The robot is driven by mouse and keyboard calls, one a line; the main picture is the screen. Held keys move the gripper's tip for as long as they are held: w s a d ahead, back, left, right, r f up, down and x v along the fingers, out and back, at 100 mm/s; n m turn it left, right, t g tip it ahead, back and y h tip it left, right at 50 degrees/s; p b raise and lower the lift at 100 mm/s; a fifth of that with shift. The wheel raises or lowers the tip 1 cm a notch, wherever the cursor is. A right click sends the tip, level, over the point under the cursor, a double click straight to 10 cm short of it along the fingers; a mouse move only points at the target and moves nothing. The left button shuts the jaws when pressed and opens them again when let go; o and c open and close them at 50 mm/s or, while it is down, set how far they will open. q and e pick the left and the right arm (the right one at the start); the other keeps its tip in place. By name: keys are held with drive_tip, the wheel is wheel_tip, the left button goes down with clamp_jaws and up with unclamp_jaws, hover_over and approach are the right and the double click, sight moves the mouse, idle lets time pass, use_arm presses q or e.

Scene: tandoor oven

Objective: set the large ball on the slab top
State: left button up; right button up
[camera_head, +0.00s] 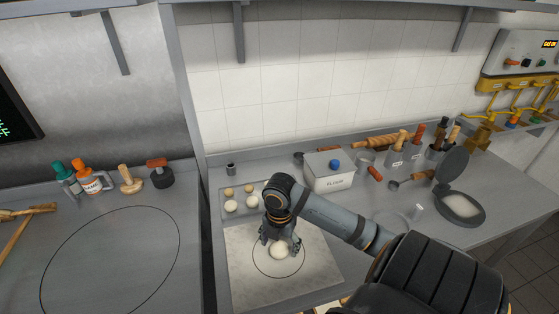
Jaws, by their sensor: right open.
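A large pale dough ball (279,251) appears to rest on the pale slab (250,292), inside the thin dark circle marked on its top. My right gripper (280,246) points down over the ball with its fingers open on either side of it. I cannot tell whether a finger touches the ball. The gripper and wrist hide part of the slab's back edge. My left gripper is out of view.
A tray (224,217) with several dough balls stands behind the slab, partly hidden by my arm. A white flour box (328,178) stands right of it. A round press (461,206) lies open at the right. The left counter has a large, empty circle (112,262).

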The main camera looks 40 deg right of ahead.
sight(280, 249)
drive_tip(key=shift+r, duration=0.1)
drive_tip(key=shift+r, duration=0.3)
wheel_tip(280, 249, up, 12)
drive_tip(key=shift+f+p, duration=0.2)
drive_tip(key=shift+p, duration=0.15)
